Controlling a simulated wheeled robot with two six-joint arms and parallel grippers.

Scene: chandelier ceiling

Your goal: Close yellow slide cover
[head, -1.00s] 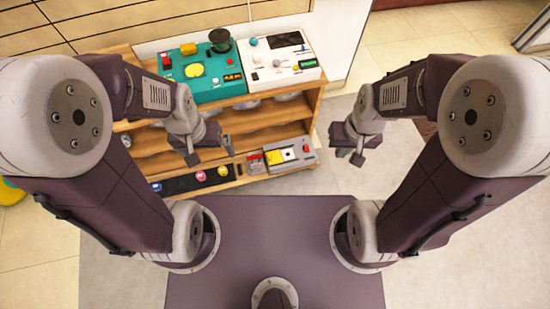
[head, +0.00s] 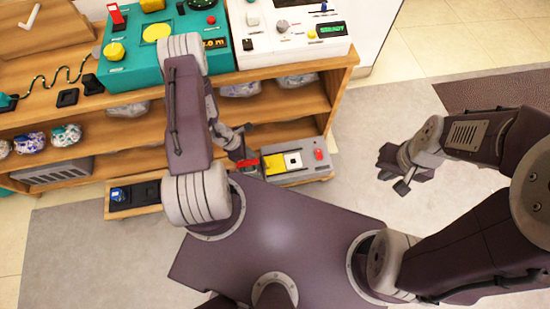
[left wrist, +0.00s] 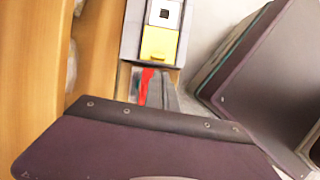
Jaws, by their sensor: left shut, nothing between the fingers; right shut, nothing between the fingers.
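The yellow slide cover (head: 274,164) is on a grey box (head: 300,174) on the low front board of the wooden shelf unit. A white plate with a dark square (head: 293,160) lies beside it. In the left wrist view the yellow cover (left wrist: 159,45) and the white plate (left wrist: 164,13) show at top centre. My left gripper (head: 246,152) is shut and empty, just left of the cover, near a red part (head: 247,163). It looks apart from the cover. A dark gripper part fills the bottom of the wrist view. My right gripper (head: 394,181) is shut and empty over the floor.
The wooden shelf unit (head: 345,70) carries a teal panel (head: 125,75) and a white panel (head: 262,50) on top. Patterned pots (head: 67,136) stand on the middle shelf. A blue item on a dark strip (head: 118,194) lies low left. The floor at right is open.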

